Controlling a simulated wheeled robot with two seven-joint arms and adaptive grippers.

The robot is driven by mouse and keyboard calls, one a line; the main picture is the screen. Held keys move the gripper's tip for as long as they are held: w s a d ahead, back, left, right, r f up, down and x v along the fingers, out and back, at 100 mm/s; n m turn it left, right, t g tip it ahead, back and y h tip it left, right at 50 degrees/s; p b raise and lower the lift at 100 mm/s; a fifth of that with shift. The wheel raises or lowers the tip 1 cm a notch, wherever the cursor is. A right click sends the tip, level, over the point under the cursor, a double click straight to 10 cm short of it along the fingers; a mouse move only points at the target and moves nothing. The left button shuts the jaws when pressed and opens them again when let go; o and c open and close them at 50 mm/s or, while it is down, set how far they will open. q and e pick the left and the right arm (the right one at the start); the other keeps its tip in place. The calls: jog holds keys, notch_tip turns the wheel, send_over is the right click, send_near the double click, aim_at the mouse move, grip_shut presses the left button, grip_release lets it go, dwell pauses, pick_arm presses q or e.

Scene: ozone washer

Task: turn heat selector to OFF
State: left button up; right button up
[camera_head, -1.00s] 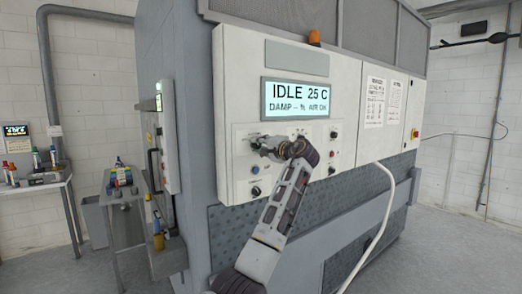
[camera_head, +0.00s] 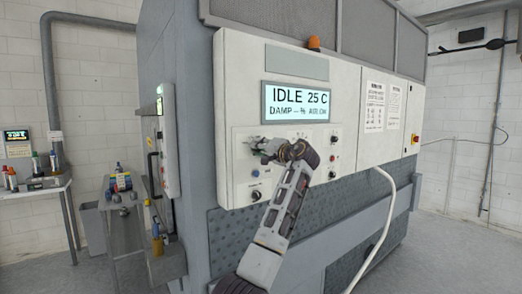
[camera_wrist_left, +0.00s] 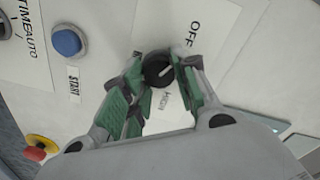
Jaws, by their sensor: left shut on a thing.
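The heat selector is a round black knob (camera_wrist_left: 158,68) with a white pointer line, seen in the left wrist view. An OFF label (camera_wrist_left: 194,33) is printed to its upper right and a HIGH label (camera_wrist_left: 164,100) just below it. The pointer slants to the upper right. My left gripper (camera_wrist_left: 160,73) is shut on the knob, with a green-padded finger on each side. In the head view my left gripper (camera_head: 257,150) is against the white control panel (camera_head: 236,90), and it hides the knob there. My right gripper is not in view.
In the left wrist view a blue START button (camera_wrist_left: 67,41) and a red and yellow button (camera_wrist_left: 38,147) sit on the panel. The display (camera_head: 297,102) reads IDLE 25 C. A white hose (camera_head: 385,215) hangs at the right, and a bench (camera_head: 121,222) stands at the left.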

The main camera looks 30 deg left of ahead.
pick_arm(q)
jog(key=o, duration=1)
jog(key=shift+f, duration=0.1)
jog(key=shift+d, duration=0.1)
jog(key=v, duration=1.2)
